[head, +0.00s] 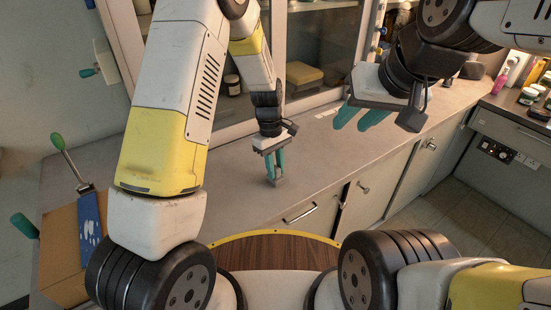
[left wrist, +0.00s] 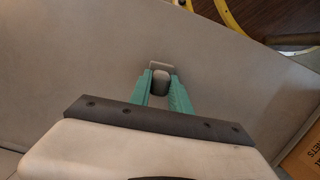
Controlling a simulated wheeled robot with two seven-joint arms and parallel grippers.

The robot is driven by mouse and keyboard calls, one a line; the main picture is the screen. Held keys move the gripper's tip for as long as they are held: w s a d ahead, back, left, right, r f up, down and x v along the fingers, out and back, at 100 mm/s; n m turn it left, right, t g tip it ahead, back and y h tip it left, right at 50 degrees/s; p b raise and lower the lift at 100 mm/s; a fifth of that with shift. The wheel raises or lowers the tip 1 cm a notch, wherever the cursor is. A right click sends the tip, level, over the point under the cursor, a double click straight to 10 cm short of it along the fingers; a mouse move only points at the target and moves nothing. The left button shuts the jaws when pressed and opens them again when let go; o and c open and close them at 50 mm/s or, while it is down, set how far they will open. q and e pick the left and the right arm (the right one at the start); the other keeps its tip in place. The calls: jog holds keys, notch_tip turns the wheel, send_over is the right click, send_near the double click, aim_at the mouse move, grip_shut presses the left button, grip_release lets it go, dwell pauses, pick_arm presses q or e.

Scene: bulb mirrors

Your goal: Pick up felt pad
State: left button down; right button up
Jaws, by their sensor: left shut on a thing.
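My left gripper (head: 274,170) points down at the grey counter, its teal fingers shut on a small grey piece that appears to be the felt pad (left wrist: 160,82). In the left wrist view, the pad shows as a rounded grey piece between the fingertips of the left gripper (left wrist: 160,88), with a paler flat edge just beyond it. In the head view only a bit of grey shows at the fingertips; I cannot tell whether it touches the counter. My right gripper (head: 360,116) is at the upper right, with its teal fingers apart and nothing visible between them.
The grey counter (head: 330,165) is mostly clear around the left gripper. A glass-fronted cabinet (head: 215,130) stands behind it. A cardboard box (head: 62,250) and a blue tool (head: 90,222) are at the left. Bottles and jars (head: 528,96) stand at the far right.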

aim_at(277, 168)
pick_arm(q)
jog(key=shift+r, duration=0.15)
jog(key=shift+r, duration=0.25)
notch_tip(277, 168, up, 3)
jog(key=shift+r, duration=0.1)
jog(key=s+r, duration=0.1)
jog(key=s, duration=1.5)
jog(key=shift+a, duration=0.3)
jog(key=c, duration=2)
grip_release()
grip_shut()
